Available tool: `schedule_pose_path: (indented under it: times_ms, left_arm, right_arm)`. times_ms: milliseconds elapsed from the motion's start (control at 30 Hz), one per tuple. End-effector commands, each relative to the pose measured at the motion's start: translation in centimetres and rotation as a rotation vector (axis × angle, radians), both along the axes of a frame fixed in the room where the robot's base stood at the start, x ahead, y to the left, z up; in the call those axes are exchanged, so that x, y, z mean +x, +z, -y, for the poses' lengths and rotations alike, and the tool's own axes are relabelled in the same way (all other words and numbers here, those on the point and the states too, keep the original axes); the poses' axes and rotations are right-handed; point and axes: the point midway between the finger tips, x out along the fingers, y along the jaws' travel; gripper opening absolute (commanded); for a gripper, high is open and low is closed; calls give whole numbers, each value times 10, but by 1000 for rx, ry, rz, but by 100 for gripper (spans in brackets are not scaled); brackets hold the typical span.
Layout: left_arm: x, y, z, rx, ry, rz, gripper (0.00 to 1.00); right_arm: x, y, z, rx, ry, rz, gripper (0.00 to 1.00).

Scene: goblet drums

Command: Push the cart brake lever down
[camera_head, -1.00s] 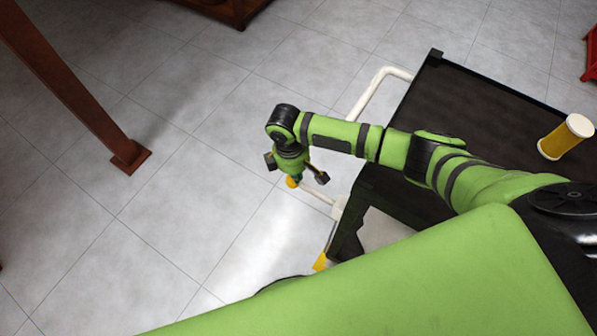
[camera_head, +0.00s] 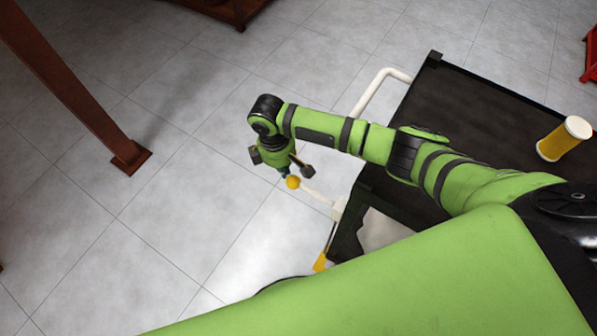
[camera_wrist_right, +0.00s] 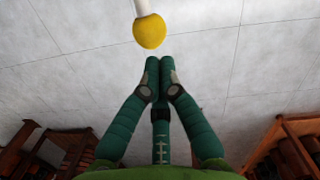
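The cart (camera_head: 480,110) is dark with a flat black top at the right of the head view. Its brake lever (camera_head: 318,195) is a white rod with a yellow ball knob (camera_head: 293,182), sticking out from the cart's near left corner. My right gripper (camera_head: 284,174) is just left of and near the knob, with its fingertips together and nothing between them. In the wrist view the knob (camera_wrist_right: 150,31) is just beyond the shut fingertips (camera_wrist_right: 159,64), with a small gap in the picture; I cannot tell whether they touch. My left gripper is not in view.
A white cart handle (camera_head: 375,88) curves out at the far left side. A brown post (camera_head: 75,90) stands at the left. The tiled floor between post and cart is clear.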

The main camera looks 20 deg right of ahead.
Motion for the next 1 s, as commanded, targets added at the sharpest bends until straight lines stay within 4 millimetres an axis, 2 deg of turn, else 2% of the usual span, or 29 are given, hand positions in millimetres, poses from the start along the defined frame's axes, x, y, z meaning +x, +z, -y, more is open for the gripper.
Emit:
schedule_pose_path:
  times_ms: [300,500,667,1000]
  left_arm:
    - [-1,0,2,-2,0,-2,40]
    - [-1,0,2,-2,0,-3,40]
    - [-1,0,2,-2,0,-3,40]
    - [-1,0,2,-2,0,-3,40]
  right_arm:
    - [5,68,-6,1,-1,6,0]
    - [6,96,-9,0,0,2,0]
    - [5,104,-9,-1,-1,0,0]
    - [6,104,-9,-1,-1,0,0]
